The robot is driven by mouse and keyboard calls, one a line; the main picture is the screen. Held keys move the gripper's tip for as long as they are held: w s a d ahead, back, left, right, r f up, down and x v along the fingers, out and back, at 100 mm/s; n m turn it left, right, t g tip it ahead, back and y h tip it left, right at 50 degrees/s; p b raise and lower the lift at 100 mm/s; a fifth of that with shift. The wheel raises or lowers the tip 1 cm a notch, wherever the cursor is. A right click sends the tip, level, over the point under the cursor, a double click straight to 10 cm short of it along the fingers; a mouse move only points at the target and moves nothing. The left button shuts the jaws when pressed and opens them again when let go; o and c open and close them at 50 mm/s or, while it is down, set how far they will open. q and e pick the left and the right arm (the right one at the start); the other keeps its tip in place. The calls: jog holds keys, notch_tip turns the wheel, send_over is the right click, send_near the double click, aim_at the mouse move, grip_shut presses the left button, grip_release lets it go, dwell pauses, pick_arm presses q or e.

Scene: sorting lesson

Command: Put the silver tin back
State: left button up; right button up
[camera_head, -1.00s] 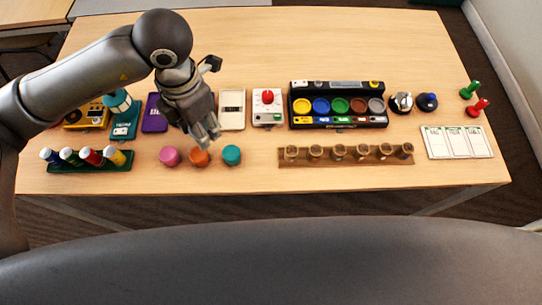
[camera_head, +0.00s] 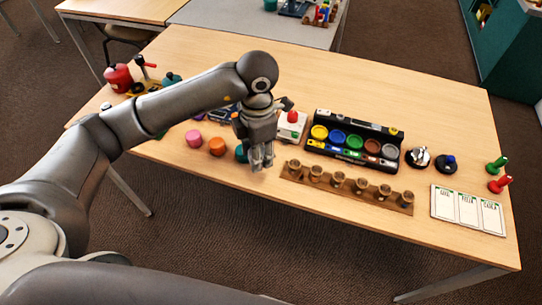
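No object is clearly marked as the silver tin. A grey round piece (camera_head: 389,151) sits at the right end of the black rack (camera_head: 350,130), beside yellow, blue, green and brown ones. A shiny silver object (camera_head: 419,157) stands on the table just right of the rack. My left gripper (camera_head: 262,166) points down near the teal disc (camera_head: 241,153), left of the wooden holder (camera_head: 320,181). Its fingers look close together, but their opening is unclear and I see nothing held. My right gripper is out of view.
A dark object with a blue knob (camera_head: 446,164) stands right of the silver one. White cards (camera_head: 468,210) lie at the right, near green and red pegs (camera_head: 497,164).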

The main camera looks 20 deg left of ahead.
pick_arm(q)
jog(key=w+f, duration=0.2)
jog(key=w+d+f, duration=0.1)
jog(key=w+f, duration=0.1)
jog(key=f, duration=0.1)
jog(key=shift+w, duration=0.4)
jog(key=shift+w+f, duration=0.25)
jog(key=shift+f, duration=0.05)
jog(key=shift+w+d+f, duration=0.1)
jog(key=shift+w+f, duration=0.1)
jog(key=shift+f, duration=0.1)
jog(key=shift+f+p, duration=0.35)
notch_tip(320, 180, down, 2)
jog(key=shift+w+f+p, duration=0.1)
jog(key=shift+f+p, duration=0.1)
jog(key=shift+p, duration=0.1)
jog(key=shift+f, duration=0.25)
jog(key=o, duration=1.1)
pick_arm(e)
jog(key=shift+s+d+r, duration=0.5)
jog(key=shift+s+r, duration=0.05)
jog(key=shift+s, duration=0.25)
